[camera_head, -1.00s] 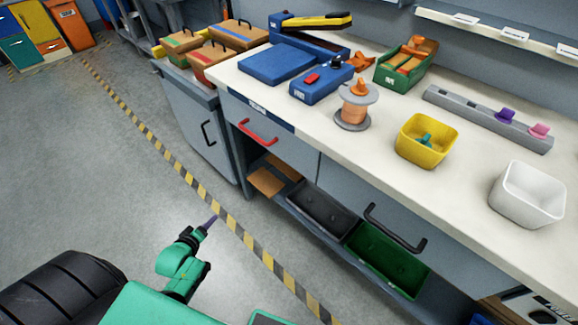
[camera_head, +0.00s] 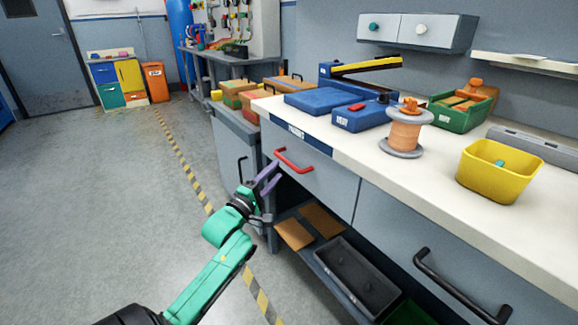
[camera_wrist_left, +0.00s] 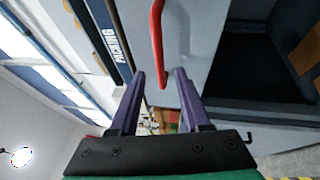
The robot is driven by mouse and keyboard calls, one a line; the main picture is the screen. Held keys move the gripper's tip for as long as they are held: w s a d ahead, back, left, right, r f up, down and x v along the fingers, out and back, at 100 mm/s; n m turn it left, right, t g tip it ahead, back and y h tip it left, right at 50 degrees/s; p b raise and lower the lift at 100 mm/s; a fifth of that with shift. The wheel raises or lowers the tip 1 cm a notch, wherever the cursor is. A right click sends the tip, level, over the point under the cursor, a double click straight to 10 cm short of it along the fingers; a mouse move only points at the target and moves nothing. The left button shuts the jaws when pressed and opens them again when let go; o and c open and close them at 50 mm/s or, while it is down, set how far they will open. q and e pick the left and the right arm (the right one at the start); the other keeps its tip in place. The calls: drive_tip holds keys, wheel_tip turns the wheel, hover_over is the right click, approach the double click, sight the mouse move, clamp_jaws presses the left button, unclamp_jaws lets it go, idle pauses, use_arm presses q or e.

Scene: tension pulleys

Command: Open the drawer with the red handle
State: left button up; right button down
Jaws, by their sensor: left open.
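The red handle (camera_head: 293,160) is on the front of a grey drawer (camera_head: 325,182) under the white worktop; the drawer looks closed. My left gripper (camera_head: 270,178) is open, its purple fingers close to the handle, below and left of it in the head view. In the left wrist view, the red handle (camera_wrist_left: 158,40) runs down from the top edge, and its lower end appears between the two spread fingertips (camera_wrist_left: 161,74). The fingers are not closed on it, and I cannot tell how large the gap in depth is. My right gripper is not in view.
A second drawer has a black handle (camera_head: 455,290) to the right. An open shelf below holds brown pieces (camera_head: 295,233) and a black tray (camera_head: 355,275). A blue box (camera_head: 360,116), a spool (camera_head: 404,135) and a yellow bin (camera_head: 498,172) stand on the worktop (camera_head: 440,205). The floor at left is clear.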

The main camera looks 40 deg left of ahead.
sight(286, 161)
use_arm(q)
drive_tip(key=w, duration=0.4)
drive_tip(key=w+r+b, duration=0.1)
drive_tip(key=w, duration=0.1)
drive_tip(key=shift+w+a, duration=0.2)
drive_tip(key=shift+a, duration=0.15)
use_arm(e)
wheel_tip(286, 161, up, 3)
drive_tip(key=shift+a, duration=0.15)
use_arm(q)
clamp_jaws()
idle(0.6)
